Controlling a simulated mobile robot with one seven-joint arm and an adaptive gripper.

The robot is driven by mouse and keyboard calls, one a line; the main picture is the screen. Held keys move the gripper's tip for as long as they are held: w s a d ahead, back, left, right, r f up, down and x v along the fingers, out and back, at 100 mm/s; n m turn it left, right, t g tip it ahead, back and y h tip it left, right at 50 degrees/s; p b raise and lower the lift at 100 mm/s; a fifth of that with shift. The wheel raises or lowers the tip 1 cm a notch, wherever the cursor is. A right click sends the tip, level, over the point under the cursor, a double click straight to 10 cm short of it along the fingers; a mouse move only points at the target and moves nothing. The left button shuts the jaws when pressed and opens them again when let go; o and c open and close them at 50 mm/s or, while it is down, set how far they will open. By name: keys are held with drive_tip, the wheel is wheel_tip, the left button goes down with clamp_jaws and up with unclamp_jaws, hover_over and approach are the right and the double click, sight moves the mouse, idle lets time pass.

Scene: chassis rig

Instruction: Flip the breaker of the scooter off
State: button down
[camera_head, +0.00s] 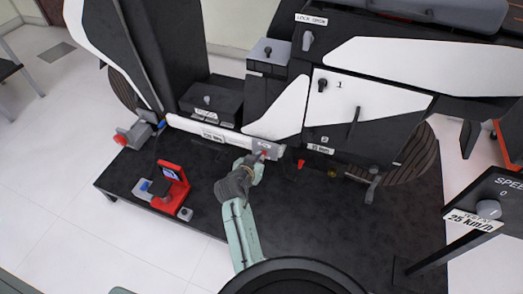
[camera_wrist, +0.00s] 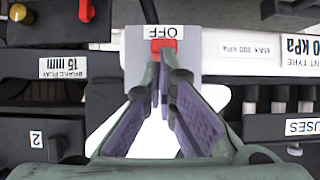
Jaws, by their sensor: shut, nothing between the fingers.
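The scooter's breaker is a grey box (camera_head: 269,147) low on the white and black scooter (camera_head: 290,105). In the wrist view the breaker's grey plate (camera_wrist: 190,64) carries a red lever (camera_wrist: 163,45) and an upside-down label reading OFF (camera_wrist: 166,31). My gripper (camera_head: 259,160) is at the breaker, and its green and purple fingers show in the wrist view (camera_wrist: 166,72). The fingers are shut and empty, with their tips right beside the red lever. I cannot tell if they touch it. The tips hide part of the plate.
A red device with a screen (camera_head: 172,183) stands on the dark platform (camera_head: 330,225) to the left. A speed box (camera_head: 490,208) stands at the right. In the wrist view, a FUSES panel (camera_wrist: 290,128) and a brake play label (camera_wrist: 64,67) flank the breaker.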

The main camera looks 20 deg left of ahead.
drive_tip(key=shift+r, duration=0.1)
drive_tip(key=shift+r+p, duration=0.7)
drive_tip(key=shift+p, duration=0.1)
drive_tip(key=shift+r, duration=0.15)
